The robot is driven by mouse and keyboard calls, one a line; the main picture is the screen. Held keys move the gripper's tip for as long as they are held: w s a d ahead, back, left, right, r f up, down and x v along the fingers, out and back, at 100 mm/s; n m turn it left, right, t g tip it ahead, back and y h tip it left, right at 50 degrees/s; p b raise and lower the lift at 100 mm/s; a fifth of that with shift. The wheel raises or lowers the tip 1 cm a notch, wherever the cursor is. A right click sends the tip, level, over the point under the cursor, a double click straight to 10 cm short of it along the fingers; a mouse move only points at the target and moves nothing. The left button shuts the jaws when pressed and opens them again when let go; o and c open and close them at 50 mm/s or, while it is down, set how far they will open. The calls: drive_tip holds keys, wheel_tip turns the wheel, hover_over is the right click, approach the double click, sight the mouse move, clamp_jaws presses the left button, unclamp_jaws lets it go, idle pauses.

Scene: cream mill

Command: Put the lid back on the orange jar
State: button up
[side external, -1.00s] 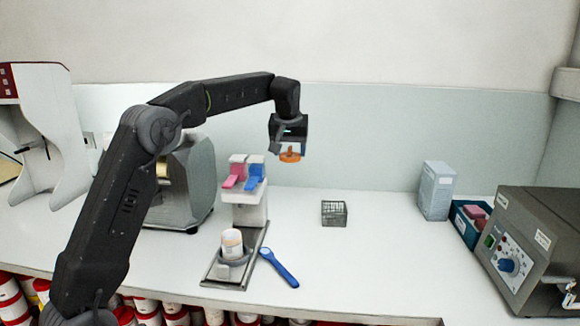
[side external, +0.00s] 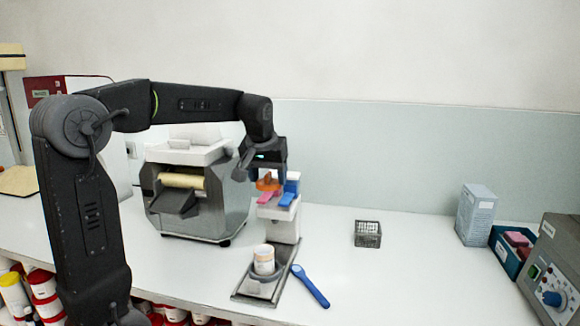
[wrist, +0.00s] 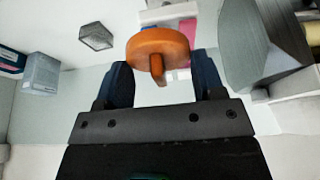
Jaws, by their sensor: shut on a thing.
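The orange lid (side external: 268,184) is a flat disc held in the air, roughly above the jar in the side view. My gripper (side external: 266,175) is shut on it. In the wrist view the lid (wrist: 160,42) sits at the fingertips of my gripper (wrist: 165,75), with a short orange stub showing between the fingers. The jar cannot be made out in the wrist view.
A white stand (side external: 284,230) with pink and blue levers rises just behind the jar, close to my gripper. A blue-handled tool (side external: 311,287) lies right of the tray. A wire basket (side external: 368,234) stands farther right. A grey roller machine (side external: 205,205) stands behind left.

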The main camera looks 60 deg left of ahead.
sight(260, 184)
drive_tip(key=shift+s+d+f, duration=0.25)
drive_tip(key=shift+s+f, duration=0.85)
drive_tip(key=shift+s, duration=0.05)
wheel_tip(260, 184, down, 14)
drive_tip(key=shift+w+f, duration=0.1)
drive_tip(key=shift+f, duration=0.5)
idle(2.1)
drive_tip(key=o, duration=1.1)
drive_tip(key=shift+r, duration=2.25)
